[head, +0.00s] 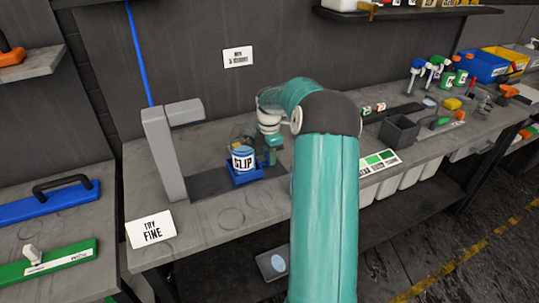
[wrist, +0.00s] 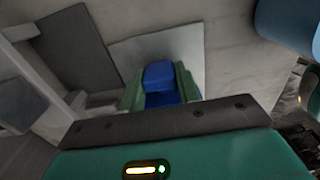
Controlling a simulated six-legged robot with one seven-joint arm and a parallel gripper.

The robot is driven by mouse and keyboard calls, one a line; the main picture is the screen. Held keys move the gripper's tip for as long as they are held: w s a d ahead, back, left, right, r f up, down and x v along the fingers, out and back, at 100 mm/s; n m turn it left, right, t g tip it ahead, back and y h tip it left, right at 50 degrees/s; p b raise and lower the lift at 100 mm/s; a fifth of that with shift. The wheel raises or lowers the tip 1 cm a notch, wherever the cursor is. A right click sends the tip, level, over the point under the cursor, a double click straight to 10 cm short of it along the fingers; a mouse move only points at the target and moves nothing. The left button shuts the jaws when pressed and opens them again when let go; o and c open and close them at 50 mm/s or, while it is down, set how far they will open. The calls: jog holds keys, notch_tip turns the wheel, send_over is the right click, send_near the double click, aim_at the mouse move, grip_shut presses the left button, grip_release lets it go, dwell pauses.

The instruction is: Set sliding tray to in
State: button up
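The sliding tray (head: 246,180) is a small blue holder on a dark strip on the grey bench. My gripper (head: 270,157) is low at the right of the tub and close beside the tray; my arm hides part of this area. In the wrist view the two green fingers of my gripper (wrist: 160,88) lie close against both sides of a blue piece (wrist: 160,74). It looks gripped and may be part of the tray; its link to the tray is hidden.
A grey upright stand (head: 164,150) with a short top arm rises left of the tray. A white card (head: 151,230) stands at the bench's front left. A dark grey bin (head: 398,131) and bottles are to the right. Bench front of the tray is clear.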

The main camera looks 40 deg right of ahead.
aim_at(234, 171)
grip_shut()
jog(key=w+a, duration=0.1)
jog(key=a, duration=0.3)
jog(key=w+a, duration=0.1)
jog(key=a, duration=0.3)
jog(key=w+a, duration=0.1)
jog(key=a, duration=0.3)
jog(key=shift+w+a, duration=0.3)
jog(key=shift+w, duration=0.05)
jog(key=o, duration=0.8)
grip_release()
jog(key=shift+a, duration=0.1)
jog(key=shift+r, duration=0.15)
jog(key=shift+d+r, duration=0.2)
jog(key=shift+r, duration=0.15)
notch_tip(234, 171, up, 13)
jog(key=shift+f, duration=0.1)
jog(key=shift+s, duration=0.1)
